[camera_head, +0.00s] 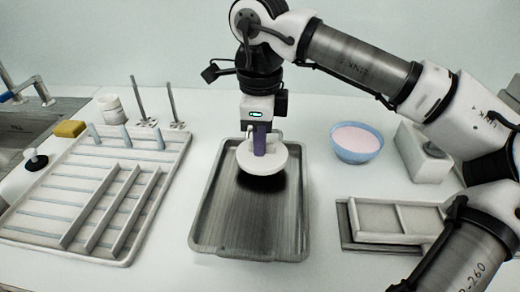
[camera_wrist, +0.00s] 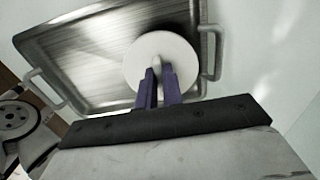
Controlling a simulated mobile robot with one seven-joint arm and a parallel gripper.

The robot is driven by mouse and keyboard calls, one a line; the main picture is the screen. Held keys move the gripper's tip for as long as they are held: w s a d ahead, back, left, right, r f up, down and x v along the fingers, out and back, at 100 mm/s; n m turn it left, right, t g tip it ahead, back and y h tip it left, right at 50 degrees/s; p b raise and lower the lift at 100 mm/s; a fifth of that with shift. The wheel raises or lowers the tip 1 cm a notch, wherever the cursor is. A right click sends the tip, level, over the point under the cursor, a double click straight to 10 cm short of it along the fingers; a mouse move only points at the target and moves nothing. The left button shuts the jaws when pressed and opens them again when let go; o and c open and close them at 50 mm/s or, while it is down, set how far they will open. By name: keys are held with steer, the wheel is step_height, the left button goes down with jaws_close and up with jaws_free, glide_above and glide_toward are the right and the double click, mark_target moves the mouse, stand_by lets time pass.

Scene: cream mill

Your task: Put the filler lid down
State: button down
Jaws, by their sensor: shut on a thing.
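The filler lid is a round white disc (camera_head: 262,160), held level by my gripper (camera_head: 260,147). My gripper's purple fingers are shut on it from above. The lid is over the far half of a metal tray (camera_head: 270,225), with a dark shadow on the tray below it, so it looks a little above the tray floor. In the wrist view the lid (camera_wrist: 160,62) is in front of the fingers (camera_wrist: 158,82), with the tray (camera_wrist: 95,65) behind it. The part of the lid that the fingers hold is mostly hidden.
A blue bowl of pink contents (camera_head: 357,142) stands right of the tray. A white rack (camera_head: 90,190) lies on the left, with a yellow sponge (camera_head: 69,129) beyond it. A divided frame (camera_head: 390,220) and a white box (camera_head: 424,152) are at the right. The tray's near half is bare.

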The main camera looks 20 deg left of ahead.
steer(key=shift+f, duration=1.35)
steer(key=shift+f, duration=0.2)
steer(key=c, duration=1.5)
jaws_free()
steer(key=shift+c, duration=0.2)
step_height(320, 180, up, 12)
steer(key=shift+r+p, duration=0.25)
steer(key=shift+p, duration=0.05)
